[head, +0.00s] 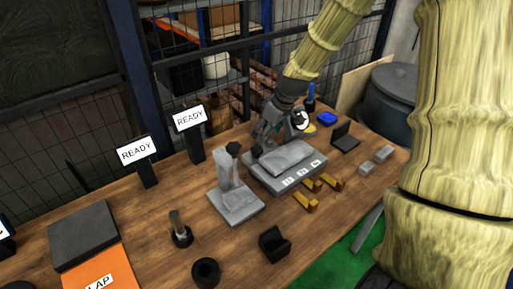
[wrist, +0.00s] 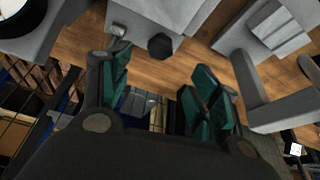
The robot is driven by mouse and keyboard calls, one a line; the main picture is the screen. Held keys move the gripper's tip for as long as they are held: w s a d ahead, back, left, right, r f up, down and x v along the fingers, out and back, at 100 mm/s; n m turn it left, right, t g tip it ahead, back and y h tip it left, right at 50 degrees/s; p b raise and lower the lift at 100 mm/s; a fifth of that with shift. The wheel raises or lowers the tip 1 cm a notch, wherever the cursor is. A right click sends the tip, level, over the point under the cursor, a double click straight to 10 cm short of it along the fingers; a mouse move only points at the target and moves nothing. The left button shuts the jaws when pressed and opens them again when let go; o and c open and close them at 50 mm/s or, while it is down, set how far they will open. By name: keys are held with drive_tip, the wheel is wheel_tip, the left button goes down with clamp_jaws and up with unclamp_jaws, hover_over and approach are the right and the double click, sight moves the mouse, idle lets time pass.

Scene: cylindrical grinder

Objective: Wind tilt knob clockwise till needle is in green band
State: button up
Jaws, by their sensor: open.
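The grey grinder (head: 285,165) stands on the wooden bench, with labelled white plates along its front. A round white dial (head: 301,120) shows at its back, partly behind my arm. The edge of a dark-rimmed dial also shows in the wrist view (wrist: 14,14). Its needle and any green band are too small or cut off to read. A dark faceted knob (wrist: 160,46), which looks like the tilt knob, sticks out from a light grey body in the wrist view. My gripper (head: 262,137) is open and empty. In the wrist view its teal-padded fingers (wrist: 160,98) are apart, with the knob beyond their tips, not touching.
Brass-coloured blocks (head: 307,201) lie in front, and a black open case (head: 345,138) to the right. Wire mesh fencing backs the bench.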

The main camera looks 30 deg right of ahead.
sight(257, 148)
drive_tip(key=shift+p+x, duration=0.75)
drive_tip(key=shift+x, duration=4.35)
drive_tip(key=c, duration=1)
drive_tip(key=shift+r, duration=0.1)
drive_tip(key=shift+m+h+p, duration=0.5)
drive_tip(key=shift+m+h, duration=0.5)
drive_tip(key=shift+m, duration=1.3)
drive_tip(key=o, duration=1)
